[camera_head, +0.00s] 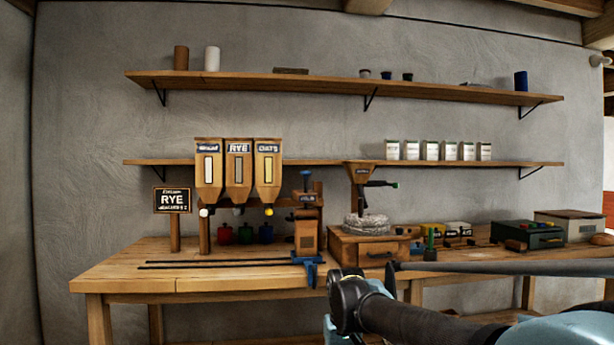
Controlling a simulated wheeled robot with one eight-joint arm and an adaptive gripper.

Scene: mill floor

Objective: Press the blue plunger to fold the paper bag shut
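A blue plunger (306,174) with a round knob stands upright on a dark stem at the top of a small wooden press (318,205) on the workbench. The plunger looks raised, with its stem showing. Below it is a brown, box-shaped thing (305,236) that looks like the paper bag; whether its top is folded is too small to tell. A blue clamp part (309,268) sits at the bench's front edge beneath it. My arm reaches in from the lower right, in front of the bench.
Three grain hoppers (238,170) stand left of the press, beside a RYE sign (172,200). A wooden mill (365,244) stands close on the right. A shelf (280,162) runs behind. The workbench (120,266) is clear at its left end.

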